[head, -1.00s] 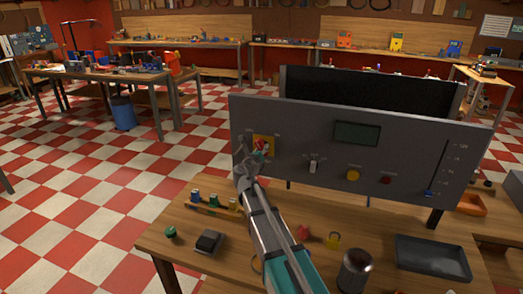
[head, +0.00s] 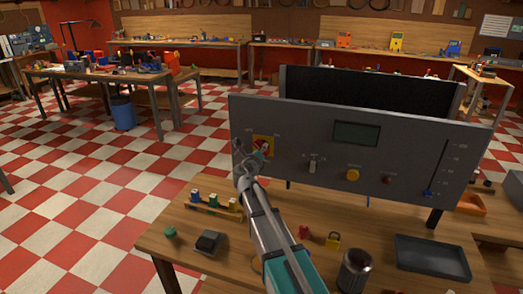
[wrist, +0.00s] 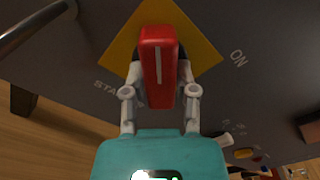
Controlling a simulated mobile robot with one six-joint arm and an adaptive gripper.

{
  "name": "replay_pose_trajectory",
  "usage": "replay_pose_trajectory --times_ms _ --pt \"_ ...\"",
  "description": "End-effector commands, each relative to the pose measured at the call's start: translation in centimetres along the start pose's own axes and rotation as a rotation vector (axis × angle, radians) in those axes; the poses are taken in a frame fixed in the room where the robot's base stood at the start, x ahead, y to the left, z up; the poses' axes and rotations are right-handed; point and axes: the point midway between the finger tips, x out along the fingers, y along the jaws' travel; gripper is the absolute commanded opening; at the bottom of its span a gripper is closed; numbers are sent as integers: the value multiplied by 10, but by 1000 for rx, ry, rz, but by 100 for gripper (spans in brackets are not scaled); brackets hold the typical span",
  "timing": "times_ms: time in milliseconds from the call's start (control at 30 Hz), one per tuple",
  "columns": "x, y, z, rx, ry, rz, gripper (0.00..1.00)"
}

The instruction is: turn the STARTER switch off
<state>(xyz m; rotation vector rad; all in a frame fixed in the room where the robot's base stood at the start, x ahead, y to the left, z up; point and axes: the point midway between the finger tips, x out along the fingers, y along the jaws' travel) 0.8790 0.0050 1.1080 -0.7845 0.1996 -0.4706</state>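The STARTER switch is a red handle (wrist: 158,65) with a white line on a yellow plate (head: 265,138), at the left end of the grey panel (head: 320,165). In the wrist view the handle stands nearly upright, with the yellow plate (wrist: 195,30) tilted behind it. An ON label (wrist: 238,58) is right of it, and a partly hidden label starting "STA" (wrist: 108,88) is at lower left. My gripper (wrist: 160,85) has one finger on each side of the handle, closed against it as far as I can see. In the head view my gripper (head: 250,152) partly covers the switch.
The panel also carries a white toggle (head: 312,165), a yellow knob (head: 353,174), a red button (head: 387,180) and a blue slider (head: 428,193). On the wooden bench lie a dark tray (head: 432,257), a metal can (head: 355,270) and small coloured parts.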

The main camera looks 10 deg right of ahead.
Motion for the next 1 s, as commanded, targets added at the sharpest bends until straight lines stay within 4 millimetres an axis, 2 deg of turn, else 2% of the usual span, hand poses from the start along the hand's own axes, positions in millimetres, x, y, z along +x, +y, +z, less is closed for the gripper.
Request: replay_pose_trajectory --times_ms 33,167,200,667,867,1000 --pt "0 0 0 -1 0 0 46" --pt "0 0 0 0 0 0 70" --pt "0 0 0 0 0 0 71" --pt "-3 0 0 1 -1 0 71" --pt "-19 0 0 1 -1 1 71" --pt "-38 -1 -1 1 -1 1 71"
